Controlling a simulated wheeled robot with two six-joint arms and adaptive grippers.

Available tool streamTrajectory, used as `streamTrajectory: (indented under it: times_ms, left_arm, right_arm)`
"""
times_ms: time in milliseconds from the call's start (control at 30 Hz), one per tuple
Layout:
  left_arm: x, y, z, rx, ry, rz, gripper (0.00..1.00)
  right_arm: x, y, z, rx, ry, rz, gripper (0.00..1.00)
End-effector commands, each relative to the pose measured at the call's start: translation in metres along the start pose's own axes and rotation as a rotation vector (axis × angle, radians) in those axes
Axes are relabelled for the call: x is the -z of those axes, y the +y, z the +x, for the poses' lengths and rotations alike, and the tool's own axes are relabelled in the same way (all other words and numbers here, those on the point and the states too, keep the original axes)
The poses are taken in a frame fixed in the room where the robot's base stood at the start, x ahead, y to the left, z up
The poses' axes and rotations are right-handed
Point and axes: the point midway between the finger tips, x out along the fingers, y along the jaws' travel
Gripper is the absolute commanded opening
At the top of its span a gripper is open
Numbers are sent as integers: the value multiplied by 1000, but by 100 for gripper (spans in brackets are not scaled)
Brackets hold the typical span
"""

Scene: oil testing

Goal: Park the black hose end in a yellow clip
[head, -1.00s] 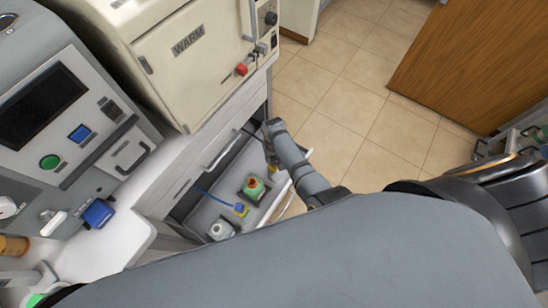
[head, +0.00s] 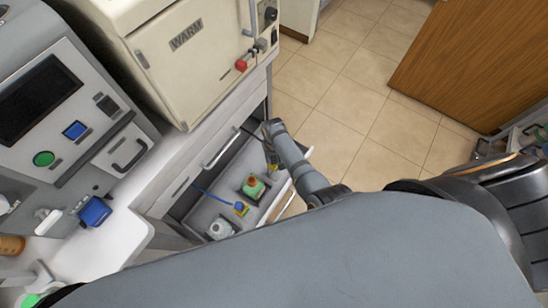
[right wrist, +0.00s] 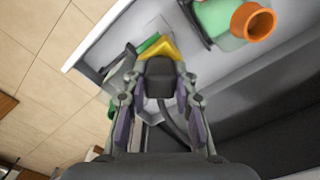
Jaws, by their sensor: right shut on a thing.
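My right gripper (right wrist: 160,82) is shut on the black hose end (right wrist: 160,78), a dark block between the two fingers in the right wrist view. A black hose runs from it towards the lower right. A yellow clip (right wrist: 163,47) lies just beyond the hose end, with a green piece beside it. The hose end overlaps the clip in the picture; I cannot tell whether it is seated in it. In the head view my right gripper (head: 271,158) reaches down into the open drawer, small and partly hidden by my arm. My left gripper is not in view.
The open drawer (head: 218,173) holds a green bottle with an orange cap (head: 252,181), a whitish bottle (head: 221,229), and a blue hose end (head: 239,206) at another yellow clip. The drawer's walls surround my right gripper. The WARM cabinet (head: 195,65) stands above.

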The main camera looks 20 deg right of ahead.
Motion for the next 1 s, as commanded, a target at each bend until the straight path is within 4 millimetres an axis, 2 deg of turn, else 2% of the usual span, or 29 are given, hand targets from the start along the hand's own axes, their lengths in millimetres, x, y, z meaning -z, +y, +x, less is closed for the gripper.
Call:
streamTrajectory:
  times_ms: [67,100,267,533,633,833,867,933,1000]
  left_arm:
    - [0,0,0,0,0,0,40]
    - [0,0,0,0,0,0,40]
    - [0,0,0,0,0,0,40]
    - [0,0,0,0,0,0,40]
    - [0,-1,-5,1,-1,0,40]
    - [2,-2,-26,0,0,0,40]
    - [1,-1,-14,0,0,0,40]
    - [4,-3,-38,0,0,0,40]
    - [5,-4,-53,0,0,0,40]
  right_arm:
    - [0,0,0,0,0,0,0]
    - [0,0,0,0,0,0,31]
    - [0,0,0,0,0,0,53]
    - [0,0,0,0,0,0,54]
    - [0,0,-6,0,0,0,54]
    - [0,0,-39,0,2,0,54]
    - [0,0,-35,0,3,0,54]
    - [1,0,-61,-1,0,-1,54]
    - [0,0,-74,-1,-1,-1,54]
